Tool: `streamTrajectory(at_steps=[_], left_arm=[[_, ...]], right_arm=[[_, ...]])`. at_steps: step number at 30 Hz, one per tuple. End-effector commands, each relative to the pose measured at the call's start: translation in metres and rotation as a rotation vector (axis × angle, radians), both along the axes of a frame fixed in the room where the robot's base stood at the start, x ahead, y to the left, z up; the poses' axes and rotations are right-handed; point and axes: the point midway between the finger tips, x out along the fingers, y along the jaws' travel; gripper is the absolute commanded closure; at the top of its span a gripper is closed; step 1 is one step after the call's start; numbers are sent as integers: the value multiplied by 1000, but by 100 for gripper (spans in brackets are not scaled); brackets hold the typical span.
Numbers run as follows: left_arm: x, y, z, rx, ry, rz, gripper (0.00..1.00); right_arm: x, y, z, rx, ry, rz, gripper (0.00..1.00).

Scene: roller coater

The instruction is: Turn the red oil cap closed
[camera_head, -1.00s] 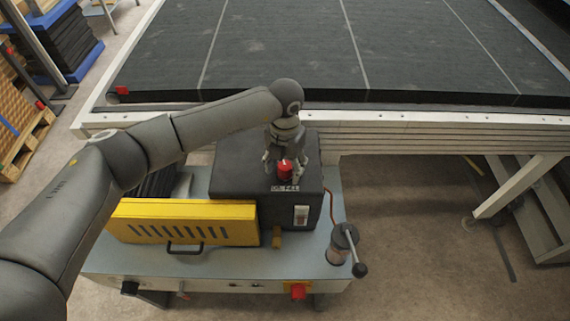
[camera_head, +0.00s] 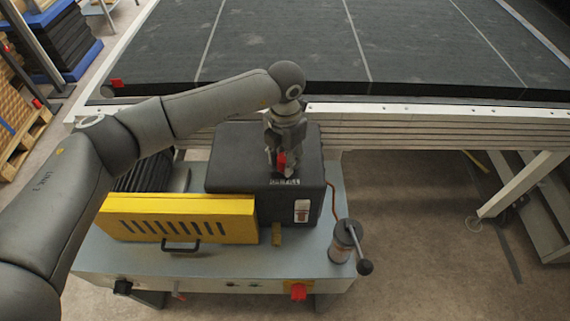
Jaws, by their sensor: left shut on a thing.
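The red oil cap (camera_head: 282,161) sits on top of the black box (camera_head: 235,160) of the machine, just behind a small label. My left gripper (camera_head: 283,168) points down at it from above, with its fingers around the cap and shut on it. The fingers and wrist hide part of the cap, so I cannot tell how far it is turned. My right gripper is not in view.
A yellow slotted cover (camera_head: 178,220) with a handle stands left of the box. A crank handle (camera_head: 346,238) is at the right, and a red knob (camera_head: 298,291) is on the front. A large dark-topped table (camera_head: 290,45) lies behind.

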Motion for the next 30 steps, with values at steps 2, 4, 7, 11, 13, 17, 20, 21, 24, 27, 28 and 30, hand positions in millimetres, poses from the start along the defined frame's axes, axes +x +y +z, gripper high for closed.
streamTrajectory(at_steps=[2,4,7,11,13,17,20,21,24,27,28,30], left_arm=[[2,0,-7,0,-6,-70,90],[2,0,-7,0,-7,-137,90],[2,0,-6,-1,-8,-234,90],[1,0,-6,1,-6,-357,90],[2,0,-6,0,-7,-423,90],[1,0,-5,0,-6,-546,90],[1,0,-4,-1,-7,-641,90],[1,0,-4,-1,-7,-679,90],[1,-1,-4,-1,-6,-774,90],[1,0,-3,0,-6,-868,90],[1,0,-3,-1,-5,-897,90],[1,0,-3,-1,-5,-963,90]], right_arm=[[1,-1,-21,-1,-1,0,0],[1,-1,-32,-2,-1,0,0],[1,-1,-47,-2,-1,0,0],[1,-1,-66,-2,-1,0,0],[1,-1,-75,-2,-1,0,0],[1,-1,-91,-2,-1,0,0],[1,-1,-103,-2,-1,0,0],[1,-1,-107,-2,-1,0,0],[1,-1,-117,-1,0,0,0],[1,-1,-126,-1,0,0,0],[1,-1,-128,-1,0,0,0],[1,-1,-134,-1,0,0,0]])
